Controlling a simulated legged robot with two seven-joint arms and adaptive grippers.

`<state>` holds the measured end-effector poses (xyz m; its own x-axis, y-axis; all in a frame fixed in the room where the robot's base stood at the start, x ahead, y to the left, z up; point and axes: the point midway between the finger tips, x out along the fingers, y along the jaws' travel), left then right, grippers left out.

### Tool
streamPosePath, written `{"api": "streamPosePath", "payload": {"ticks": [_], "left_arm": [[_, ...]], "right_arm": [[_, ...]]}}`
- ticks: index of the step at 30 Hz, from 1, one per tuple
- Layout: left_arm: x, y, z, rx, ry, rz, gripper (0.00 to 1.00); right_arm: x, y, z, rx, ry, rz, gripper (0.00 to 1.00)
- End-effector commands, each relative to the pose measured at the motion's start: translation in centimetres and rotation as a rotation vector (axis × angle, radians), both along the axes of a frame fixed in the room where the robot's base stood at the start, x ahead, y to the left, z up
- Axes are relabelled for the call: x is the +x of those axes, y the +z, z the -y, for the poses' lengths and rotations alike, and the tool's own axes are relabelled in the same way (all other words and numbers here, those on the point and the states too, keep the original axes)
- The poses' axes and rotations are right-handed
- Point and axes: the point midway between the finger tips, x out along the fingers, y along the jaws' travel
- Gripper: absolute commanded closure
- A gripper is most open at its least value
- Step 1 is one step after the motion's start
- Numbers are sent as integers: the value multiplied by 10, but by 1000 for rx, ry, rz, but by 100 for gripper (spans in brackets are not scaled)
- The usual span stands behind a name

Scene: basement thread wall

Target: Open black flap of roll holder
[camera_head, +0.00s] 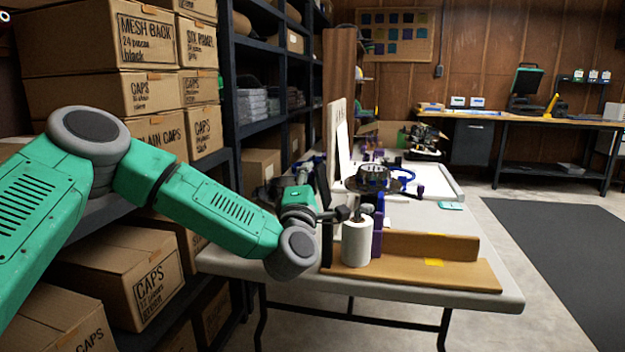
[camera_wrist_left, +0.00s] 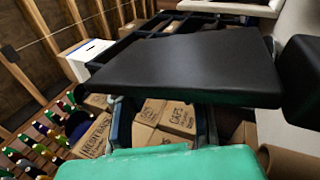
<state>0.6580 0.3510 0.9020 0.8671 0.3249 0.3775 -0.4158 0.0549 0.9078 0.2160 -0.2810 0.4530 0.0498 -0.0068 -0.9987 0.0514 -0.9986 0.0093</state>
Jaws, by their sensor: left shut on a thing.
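The roll holder stands on the table, with a white roll (camera_head: 356,243) upright beside a purple upright part (camera_head: 377,235). A narrow black flap (camera_head: 327,240) stands upright just left of the roll. My left gripper (camera_head: 352,212) comes in from the left at the top of the flap and roll, shut on the flap; the exact contact is small and partly hidden. In the left wrist view a broad black surface fills the middle; I cannot tell whether it is the flap or part of my gripper. My right gripper is not in view.
A brown wooden board (camera_head: 430,270) lies at the table's front edge, right of the roll. A dark round device (camera_head: 373,178) and a white tray (camera_head: 440,185) are behind. Shelves with cardboard boxes (camera_head: 115,280) stand close on the left. Floor is open at right.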

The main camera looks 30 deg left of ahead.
Motion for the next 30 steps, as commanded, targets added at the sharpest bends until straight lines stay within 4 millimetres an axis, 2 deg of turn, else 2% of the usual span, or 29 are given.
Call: {"api": "streamPosePath", "payload": {"ticks": [1,16,17,19,30], "left_arm": [[-1,-9,3,-5,-9,-16,100],[-1,-9,3,-21,-10,-12,100],[-1,-9,3,-21,-10,-12,82],[-1,-9,3,-21,-10,-11,58],[-3,-5,1,-24,-6,0,57]], "right_arm": [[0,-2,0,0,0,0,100],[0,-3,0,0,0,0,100],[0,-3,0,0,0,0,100],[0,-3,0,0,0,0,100],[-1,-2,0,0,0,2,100]]}}
